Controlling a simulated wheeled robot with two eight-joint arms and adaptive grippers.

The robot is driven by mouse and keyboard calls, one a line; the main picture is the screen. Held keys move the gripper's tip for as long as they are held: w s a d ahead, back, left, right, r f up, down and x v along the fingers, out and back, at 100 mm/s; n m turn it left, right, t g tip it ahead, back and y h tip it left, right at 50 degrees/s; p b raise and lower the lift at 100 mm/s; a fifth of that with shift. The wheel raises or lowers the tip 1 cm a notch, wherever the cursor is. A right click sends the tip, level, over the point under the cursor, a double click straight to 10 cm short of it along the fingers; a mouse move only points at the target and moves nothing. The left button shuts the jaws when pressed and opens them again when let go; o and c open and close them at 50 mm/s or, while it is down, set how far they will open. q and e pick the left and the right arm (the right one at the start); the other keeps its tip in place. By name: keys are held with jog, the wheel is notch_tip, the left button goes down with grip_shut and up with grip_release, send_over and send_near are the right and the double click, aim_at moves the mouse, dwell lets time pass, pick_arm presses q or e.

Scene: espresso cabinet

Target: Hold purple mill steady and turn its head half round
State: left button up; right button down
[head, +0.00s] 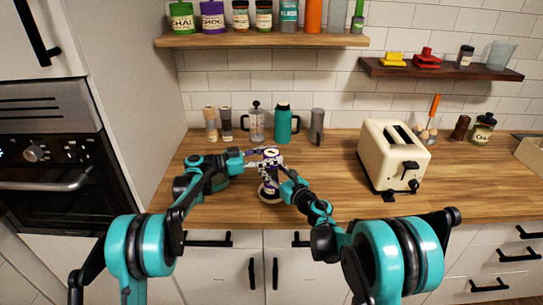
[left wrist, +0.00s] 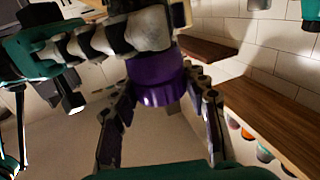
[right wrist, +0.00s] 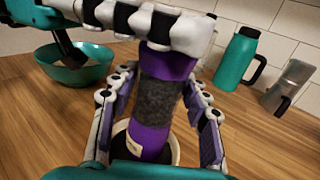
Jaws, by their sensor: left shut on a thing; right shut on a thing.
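My right gripper (head: 280,174) is lower and is shut on the mill's body. In the right wrist view the body (right wrist: 160,95) has a dark grey band between purple parts, with the fingers (right wrist: 158,110) on either side. My left fingers cross above and hide the head's top there.
A teal bowl (right wrist: 75,68) stands beside the mill, partly behind my left arm. A teal flask (head: 283,122), a glass press (head: 256,124) and a grey jug (head: 317,126) stand along the back wall. A cream toaster (head: 390,160) is to the right. The counter between mill and toaster is clear.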

jog(key=shift+a, duration=0.1)
pick_arm(q)
jog(key=o, duration=1.2)
jog(key=v, duration=1.2)
pick_arm(e)
jog(key=c, duration=0.7)
grip_release()
